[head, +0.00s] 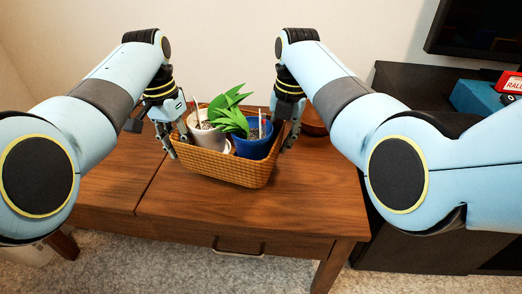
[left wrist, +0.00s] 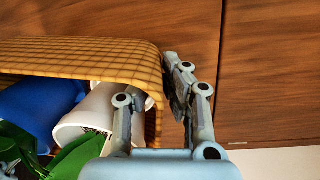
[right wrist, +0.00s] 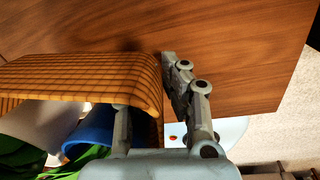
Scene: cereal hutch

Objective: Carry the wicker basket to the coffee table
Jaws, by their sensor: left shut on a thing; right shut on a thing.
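The wicker basket (head: 225,170) is tan and woven, and holds a white pot (head: 208,136), a blue pot (head: 252,145) and green leaves (head: 231,112). It is over the brown wooden coffee table (head: 185,205); I cannot tell whether it touches the top. My left gripper (head: 176,143) is shut on the basket's left end wall, one finger inside and one outside, as the left wrist view (left wrist: 155,105) shows. My right gripper (head: 289,138) is shut on the right end wall in the same way, seen in the right wrist view (right wrist: 158,108). The basket looks about level.
A round brown bowl-like thing (head: 313,122) is on the table behind my right gripper. A dark cabinet (head: 395,80) with a blue box (head: 476,98) and a red item (head: 510,82) stands to the right. The table's front part is clear, above a grey carpet (head: 190,265).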

